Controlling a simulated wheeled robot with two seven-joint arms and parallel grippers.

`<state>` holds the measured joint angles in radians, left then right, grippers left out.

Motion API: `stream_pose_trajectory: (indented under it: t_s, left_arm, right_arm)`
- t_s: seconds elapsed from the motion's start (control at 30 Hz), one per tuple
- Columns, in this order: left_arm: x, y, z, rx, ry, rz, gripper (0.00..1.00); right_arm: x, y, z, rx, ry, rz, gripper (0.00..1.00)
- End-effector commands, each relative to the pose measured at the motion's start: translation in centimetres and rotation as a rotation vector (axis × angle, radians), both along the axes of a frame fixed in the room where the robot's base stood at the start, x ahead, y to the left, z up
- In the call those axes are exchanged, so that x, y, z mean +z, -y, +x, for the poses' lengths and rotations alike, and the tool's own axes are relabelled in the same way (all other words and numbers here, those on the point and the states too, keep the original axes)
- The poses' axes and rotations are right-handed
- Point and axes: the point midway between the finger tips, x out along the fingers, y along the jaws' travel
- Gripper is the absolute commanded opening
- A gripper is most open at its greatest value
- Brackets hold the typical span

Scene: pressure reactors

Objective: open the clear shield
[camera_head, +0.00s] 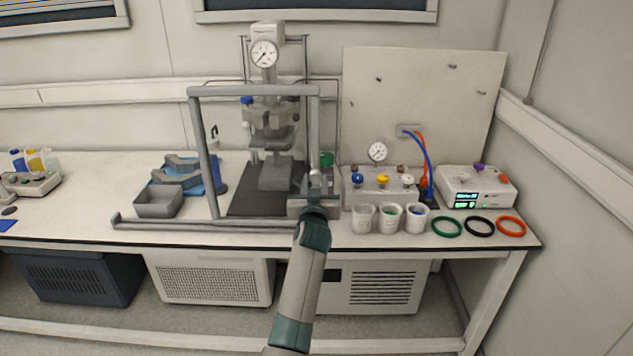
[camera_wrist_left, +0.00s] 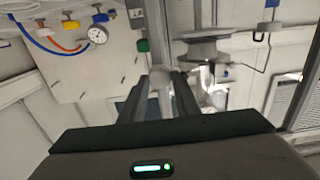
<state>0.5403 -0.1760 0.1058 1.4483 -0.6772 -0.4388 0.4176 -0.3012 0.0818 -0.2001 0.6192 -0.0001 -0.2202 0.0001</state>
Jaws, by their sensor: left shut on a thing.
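The clear shield (camera_head: 204,150) shows as a grey upright frame in front of the pressure reactor (camera_head: 275,120). Its clear pane can hardly be made out. My left gripper (camera_head: 316,182) is at the lower right of the frame, by its right post, with my arm reaching up from below. It is shut on a grey bar of the shield, which shows between the fingers in the left wrist view (camera_wrist_left: 160,85). The exact contact is partly hidden by the gripper. My right gripper is not in view.
A grey rail (camera_head: 200,225) runs along the front of the bench. A grey tray (camera_head: 158,203) stands left of the frame. White cups (camera_head: 389,218), a valve box (camera_head: 380,185) and coloured rings (camera_head: 480,227) are close on the right. The wall is behind.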

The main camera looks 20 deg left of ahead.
Motion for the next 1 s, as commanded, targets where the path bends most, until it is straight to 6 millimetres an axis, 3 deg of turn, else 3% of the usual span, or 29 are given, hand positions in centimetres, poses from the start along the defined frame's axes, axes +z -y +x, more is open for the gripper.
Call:
stream_pose_trajectory:
  t_s: [0.17,0.37,0.7,1.0]
  left_arm:
    - [0.2,-2.6,-0.7,0.006,-0.002,0.005,0.0]
    - [0.4,-7.4,-2.1,0.009,-0.004,0.006,0.0]
    - [0.3,-18.7,-5.4,0.009,-0.004,0.008,0.0]
    - [0.1,-27.9,-8.0,0.008,-0.002,0.008,0.0]
  right_arm:
    - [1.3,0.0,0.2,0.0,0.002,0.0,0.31]
    - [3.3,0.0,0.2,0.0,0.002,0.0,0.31]
    - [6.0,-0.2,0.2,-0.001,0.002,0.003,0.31]
    - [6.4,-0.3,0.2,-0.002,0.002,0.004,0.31]
